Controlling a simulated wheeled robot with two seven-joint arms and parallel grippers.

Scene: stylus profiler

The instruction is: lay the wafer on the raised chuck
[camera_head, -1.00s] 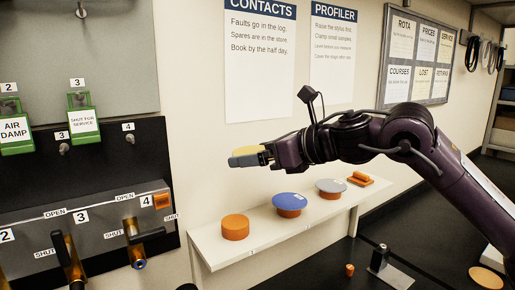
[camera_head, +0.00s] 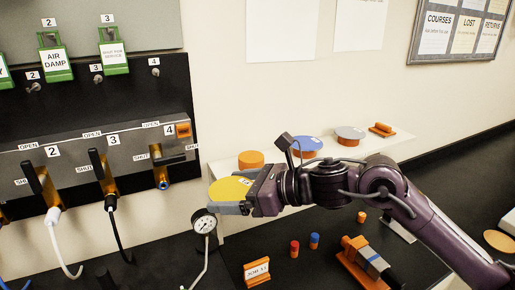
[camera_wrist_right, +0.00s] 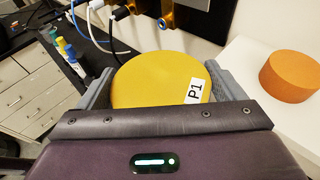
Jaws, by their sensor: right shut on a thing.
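The wafer is a thin yellow disc (camera_head: 226,190), held roughly level; its white P1 label shows in the right wrist view (camera_wrist_right: 155,80). My right gripper (camera_head: 236,196) is shut on it, with one grey finger at each side of the disc. The wafer is held in the air, in front of the left end of the wall shelf and above the dial gauge in the picture. My left gripper is not in view.
The white shelf (camera_head: 400,146) holds an orange puck (camera_head: 251,160), a blue disc (camera_head: 306,143) and a grey disc (camera_head: 350,132). A dial gauge (camera_head: 204,223), JOB sign (camera_head: 257,270) and orange-grey device (camera_head: 365,262) stand below. A valve panel (camera_head: 70,160) is left.

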